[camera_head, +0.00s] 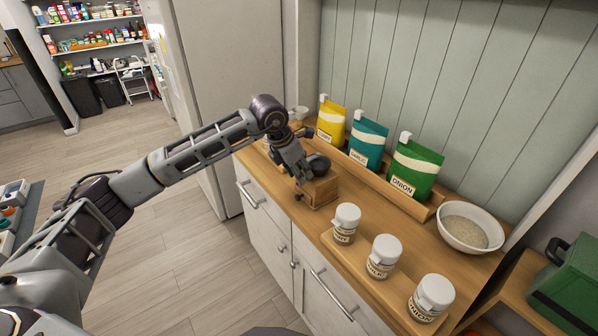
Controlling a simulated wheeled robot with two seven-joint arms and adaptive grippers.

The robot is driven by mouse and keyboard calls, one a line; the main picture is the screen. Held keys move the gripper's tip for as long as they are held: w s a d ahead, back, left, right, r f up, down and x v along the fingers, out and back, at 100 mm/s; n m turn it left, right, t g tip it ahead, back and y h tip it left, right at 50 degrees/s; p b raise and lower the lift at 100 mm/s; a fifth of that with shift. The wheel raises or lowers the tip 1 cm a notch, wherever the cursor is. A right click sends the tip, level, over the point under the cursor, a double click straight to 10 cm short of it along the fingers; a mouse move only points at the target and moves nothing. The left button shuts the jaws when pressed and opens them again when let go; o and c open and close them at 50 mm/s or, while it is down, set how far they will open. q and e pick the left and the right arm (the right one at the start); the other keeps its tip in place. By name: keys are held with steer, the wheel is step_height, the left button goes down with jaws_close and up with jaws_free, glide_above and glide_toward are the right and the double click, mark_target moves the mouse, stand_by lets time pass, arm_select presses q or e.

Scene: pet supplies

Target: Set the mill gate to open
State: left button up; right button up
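A small wooden box (320,192), which looks like the mill, stands on the wooden counter (352,195). My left gripper (301,185) is right over its left and top side, pointing down. The gripper and wrist cover much of the box, so I cannot make out the gate or its setting. The fingers are dark and small here; I cannot tell whether they are open or shut, or whether they touch the box. My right gripper is not in view.
Yellow (331,122), teal (367,142) and green (413,169) pouches stand in a wooden rack behind the box. White-lidded jars (346,223), (383,256), (430,297) stand on a board in front. A white bowl (470,227) of grain is at right.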

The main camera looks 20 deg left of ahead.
arm_select(q)
jaws_close()
steer(key=shift+s+r, duration=0.1)
